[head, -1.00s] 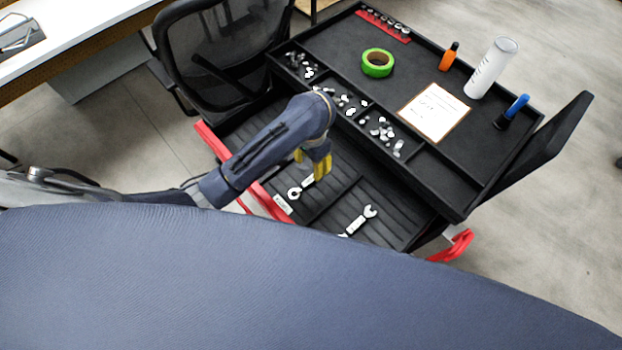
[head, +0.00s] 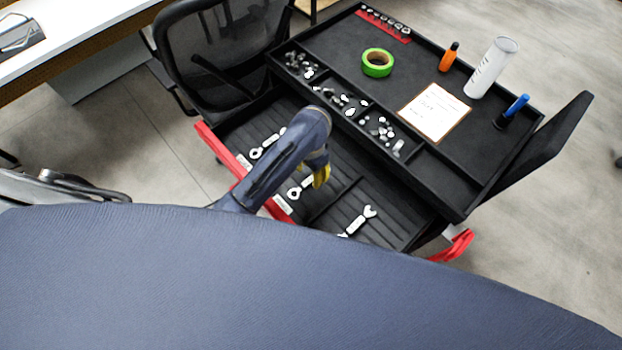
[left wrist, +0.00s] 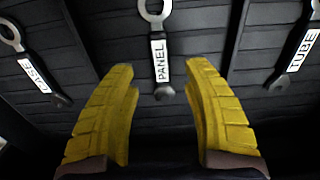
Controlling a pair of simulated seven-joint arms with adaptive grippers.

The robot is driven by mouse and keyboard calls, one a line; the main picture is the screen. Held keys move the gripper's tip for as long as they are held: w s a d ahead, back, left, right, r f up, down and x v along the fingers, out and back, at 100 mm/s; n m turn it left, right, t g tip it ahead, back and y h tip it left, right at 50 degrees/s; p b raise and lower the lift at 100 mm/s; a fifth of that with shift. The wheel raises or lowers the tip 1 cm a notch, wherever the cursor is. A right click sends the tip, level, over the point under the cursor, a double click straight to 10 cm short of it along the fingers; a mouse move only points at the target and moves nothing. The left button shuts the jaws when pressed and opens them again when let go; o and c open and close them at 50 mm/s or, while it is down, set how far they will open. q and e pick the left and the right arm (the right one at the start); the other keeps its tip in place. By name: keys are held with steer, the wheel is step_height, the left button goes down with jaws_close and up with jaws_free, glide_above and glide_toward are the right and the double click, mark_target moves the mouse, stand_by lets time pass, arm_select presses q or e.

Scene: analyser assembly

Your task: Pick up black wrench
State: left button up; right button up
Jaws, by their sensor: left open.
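Three wrenches lie in the open black drawer (head: 385,232). Each has a white label. In the head view they are a left wrench (head: 264,146), a middle wrench (head: 294,193) and a right wrench (head: 362,218). In the left wrist view the middle wrench (left wrist: 158,48), labelled PANEL, has a silver ring end and a darker lower end. The wrench labelled TUBE (left wrist: 299,52) is at right, and another (left wrist: 36,72) is at left. My left gripper (head: 320,175) is open above the middle wrench; its yellow fingers (left wrist: 158,68) stand either side of it, empty. My right gripper is out of view.
The black tray top (head: 460,165) of the cart stands over the drawer's far side, with green tape (head: 377,63), bottles and small metal parts. Drawer dividers separate the wrenches. A black chair (head: 215,60) is close behind at left. Red drawer edges (head: 222,150) face me.

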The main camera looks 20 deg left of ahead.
mark_target(311, 179)
arm_select(q)
steer(key=shift+f, duration=2.25)
jaws_close()
